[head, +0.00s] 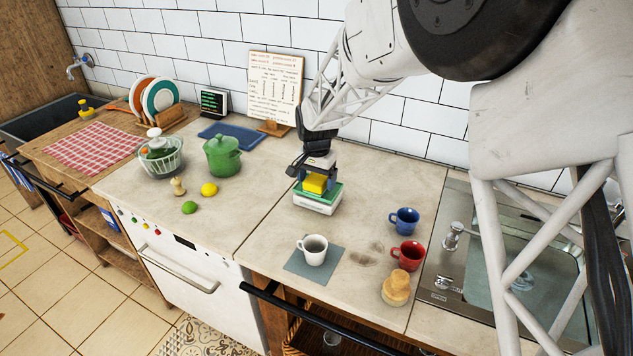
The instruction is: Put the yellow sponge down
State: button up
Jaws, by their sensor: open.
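The yellow sponge (315,184) sits on top of a small green and white box-like stack (318,199) on the counter, right under my gripper. My gripper (314,177) points down over the sponge with its jaws open, the fingers beside the sponge's upper part. Whether the fingers touch the sponge is too small to tell. The gripper body hides part of the sponge's top and back.
A white mug (313,250) on a grey mat (296,264) stands in front. A blue mug (405,221), red mug (408,254) and bread-like rolls (397,287) are at right, near a sink (535,265). A green pot (222,156), lemon (209,189) and lime (189,207) are left.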

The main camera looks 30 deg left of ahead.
aim_at(318, 179)
notch_tip(318, 179, up, 11)
jog(key=shift+r, duration=0.2)
dwell(0.3)
dwell(0.8)
jog(key=s+d+r, duration=0.3)
jog(key=d, duration=0.7)
jog(key=s+d+r+t, duration=0.1)
jog(key=s+d+r, duration=0.25)
jog(key=d, duration=0.75)
jog(key=s+d+r, duration=0.2)
jog(key=d+r, duration=0.2)
jog(key=d, duration=0.6)
jog(key=s+d+f, duration=0.2)
jog(key=s+d, duration=0.8)
jog(key=s, duration=0.2)
jog(key=s+d+f+t, duration=0.1)
jog(key=s+d+f, duration=0.1)
jog(key=s+d, duration=0.9)
jog(key=shift+s+d+t, duration=0.2)
jog(key=shift+s+t, duration=0.1)
jog(key=shift+s, duration=0.1)
